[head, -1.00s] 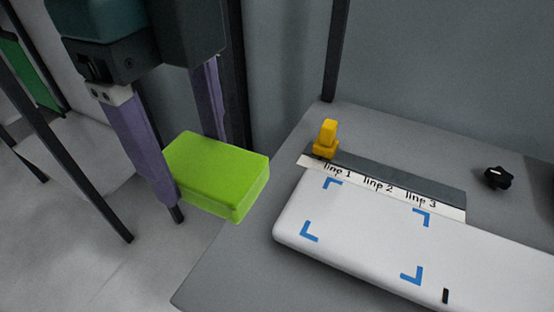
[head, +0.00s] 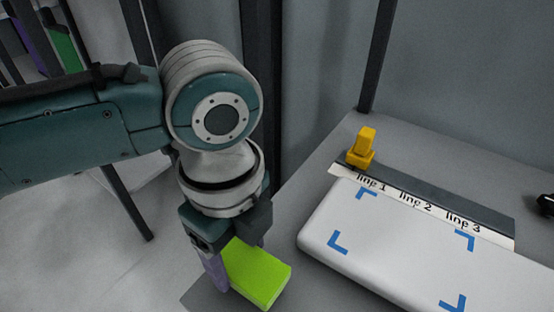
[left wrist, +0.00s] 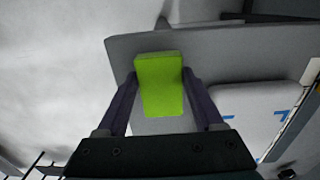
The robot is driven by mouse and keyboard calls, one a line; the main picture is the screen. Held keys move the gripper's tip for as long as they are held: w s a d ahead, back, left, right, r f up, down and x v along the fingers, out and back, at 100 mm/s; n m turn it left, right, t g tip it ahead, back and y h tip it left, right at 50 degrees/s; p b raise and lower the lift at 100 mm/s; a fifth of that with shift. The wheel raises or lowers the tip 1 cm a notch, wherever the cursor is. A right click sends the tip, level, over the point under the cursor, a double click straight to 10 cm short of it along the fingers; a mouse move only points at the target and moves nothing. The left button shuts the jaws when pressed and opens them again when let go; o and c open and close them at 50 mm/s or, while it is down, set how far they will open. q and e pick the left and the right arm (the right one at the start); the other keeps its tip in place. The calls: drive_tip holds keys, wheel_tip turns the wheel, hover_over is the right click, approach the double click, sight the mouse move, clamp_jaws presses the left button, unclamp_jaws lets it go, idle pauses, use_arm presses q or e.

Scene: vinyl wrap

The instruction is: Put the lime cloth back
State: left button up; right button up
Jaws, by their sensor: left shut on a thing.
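The lime cloth (head: 258,274) is a bright green block-shaped piece. My left gripper (head: 238,276) is shut on it and holds it near the left end of the grey table, left of the white board. In the left wrist view the lime cloth (left wrist: 160,84) sits between the two purple fingers of the left gripper (left wrist: 160,92), with the grey table top behind it. I cannot tell whether the cloth touches the table. My right gripper is not in view.
The grey table (head: 290,215) carries a white board (head: 390,240) with blue corner marks. A label strip (head: 415,207) reading line 1, line 2, line 3 runs along its back. A yellow piece (head: 362,148) stands at the strip's left end. A black knob (head: 546,204) is at the right edge.

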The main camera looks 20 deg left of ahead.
use_arm(q)
drive_tip(key=shift+f, duration=0.9)
drive_tip(key=o, duration=1.2)
drive_tip(key=shift+r, duration=0.1)
